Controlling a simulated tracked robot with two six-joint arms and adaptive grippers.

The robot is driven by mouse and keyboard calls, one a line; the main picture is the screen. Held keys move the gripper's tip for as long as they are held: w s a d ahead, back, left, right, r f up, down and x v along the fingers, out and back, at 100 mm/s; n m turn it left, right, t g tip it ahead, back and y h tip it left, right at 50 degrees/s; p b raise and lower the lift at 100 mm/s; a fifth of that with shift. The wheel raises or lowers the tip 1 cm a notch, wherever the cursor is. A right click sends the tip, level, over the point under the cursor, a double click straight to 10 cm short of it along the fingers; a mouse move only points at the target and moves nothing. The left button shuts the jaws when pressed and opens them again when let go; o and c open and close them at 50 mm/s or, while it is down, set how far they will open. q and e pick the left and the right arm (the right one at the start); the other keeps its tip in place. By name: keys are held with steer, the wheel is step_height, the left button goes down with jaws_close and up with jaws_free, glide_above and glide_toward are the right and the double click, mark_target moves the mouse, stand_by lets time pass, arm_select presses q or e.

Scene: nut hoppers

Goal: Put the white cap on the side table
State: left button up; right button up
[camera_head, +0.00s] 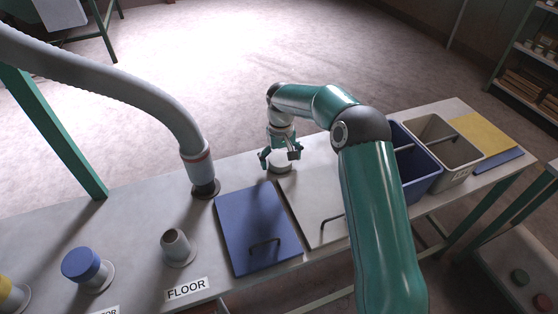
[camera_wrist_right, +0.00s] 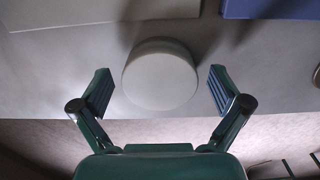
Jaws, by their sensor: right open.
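The white cap (camera_wrist_right: 160,75) is a round pale disc in the right wrist view. It lies between the two spread fingers of my right gripper (camera_wrist_right: 161,90), with a visible gap on each side. In the head view the cap (camera_head: 281,167) shows below my right gripper (camera_head: 280,157), near the far edge of the long grey table (camera_head: 130,215). The gripper points down over it, open and empty. A lower surface with a green and a red round piece, perhaps the side table (camera_head: 500,299), stands at the bottom right. My left gripper is not in view.
A blue lid (camera_head: 245,215) and a pale lid (camera_head: 305,195), both with handles, lie near the cap. A grey hose (camera_head: 150,95) ends at a dark collar to the left. Blue (camera_head: 422,186) and grey (camera_head: 464,157) bins sit right, beyond my arm.

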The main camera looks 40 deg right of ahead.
mark_target(281, 159)
steer(key=shift+r, duration=0.15)
step_height(281, 159, up, 12)
steer(key=shift+p, duration=0.3)
stand_by(0.5)
